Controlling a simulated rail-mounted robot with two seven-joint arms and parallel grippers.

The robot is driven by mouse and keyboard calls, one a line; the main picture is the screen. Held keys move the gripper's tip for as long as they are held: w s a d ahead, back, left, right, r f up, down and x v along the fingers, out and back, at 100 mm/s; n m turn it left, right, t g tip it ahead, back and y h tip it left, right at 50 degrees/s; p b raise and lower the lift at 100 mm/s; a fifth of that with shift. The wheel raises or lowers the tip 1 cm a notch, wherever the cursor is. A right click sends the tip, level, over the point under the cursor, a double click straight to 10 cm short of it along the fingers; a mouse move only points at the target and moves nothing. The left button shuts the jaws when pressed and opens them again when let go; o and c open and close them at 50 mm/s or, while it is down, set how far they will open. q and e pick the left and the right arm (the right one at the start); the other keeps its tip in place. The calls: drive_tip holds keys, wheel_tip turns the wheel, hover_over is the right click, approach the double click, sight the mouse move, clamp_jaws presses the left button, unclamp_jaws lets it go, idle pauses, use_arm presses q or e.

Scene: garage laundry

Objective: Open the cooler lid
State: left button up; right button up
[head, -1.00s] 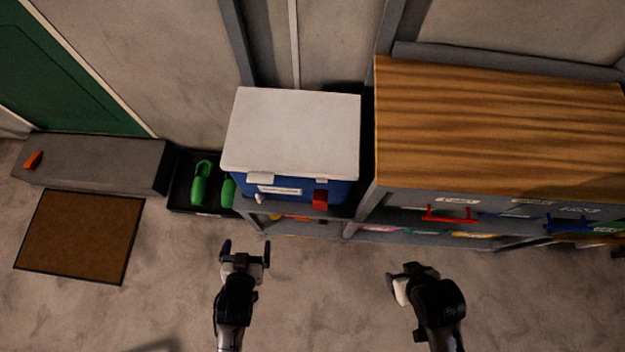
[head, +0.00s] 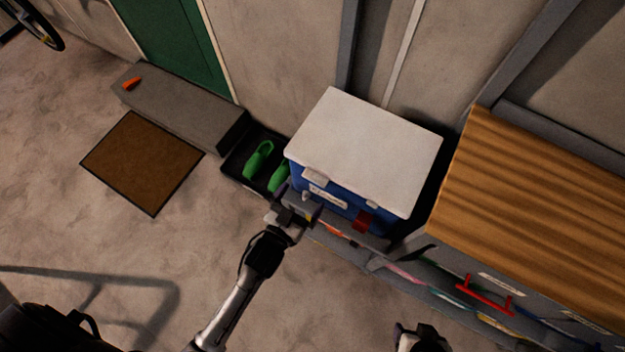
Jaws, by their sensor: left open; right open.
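The cooler has a white lid (head: 365,145) that lies shut on its blue body (head: 335,204). A pale latch (head: 314,174) shows at the lid's front left edge, and a second small latch sits further right. A red part (head: 363,221) is on the lower front. My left gripper (head: 297,199) is open and empty, just in front of the cooler's front left corner; I cannot tell whether it touches. My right gripper (head: 408,328) is at the bottom edge, partly cut off, open and away from the cooler.
The cooler stands on a low grey shelf with coloured things below. A wooden-topped cabinet (head: 560,190) with a red handle (head: 484,296) is close on the right. A black tray (head: 238,166) with green clogs (head: 259,159) is on the left. A brown mat (head: 142,162) and open floor lie further left.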

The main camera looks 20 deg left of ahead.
sight(312, 181)
use_arm(q)
drive_tip(key=shift+w+d+b, duration=0.2)
drive_tip(key=shift+w+d, duration=0.05)
drive_tip(key=shift+w, duration=1.25)
drive_tip(key=shift+w+d+b, duration=0.2)
drive_tip(key=shift+w, duration=1.25)
drive_tip(key=shift+c, duration=0.4)
